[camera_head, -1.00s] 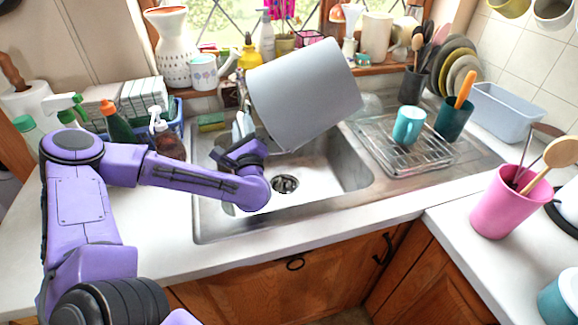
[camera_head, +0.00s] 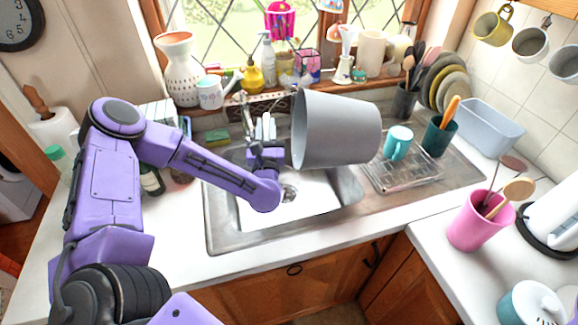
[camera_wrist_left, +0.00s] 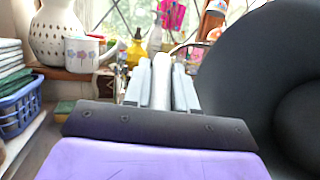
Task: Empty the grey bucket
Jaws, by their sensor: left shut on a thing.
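The grey bucket (camera_head: 340,130) hangs on its side above the sink (camera_head: 315,203), its wide end facing left and its narrower end right. In the left wrist view its dark round inside (camera_wrist_left: 275,85) fills the right side, and I see nothing lying in the visible part. My left gripper (camera_head: 266,128) is beside the wide end, shut on the bucket; the exact grip spot is hard to make out. Its fingers also show in the wrist view (camera_wrist_left: 160,82) with a grey bar between them. My right gripper is not in view.
A wire rack (camera_head: 408,172) with a teal mug (camera_head: 398,142) stands right of the sink. A tap (camera_head: 246,115) is behind it. Pots and bottles line the windowsill. A pink utensil pot (camera_head: 478,222) stands on the right counter. The front counter edge is clear.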

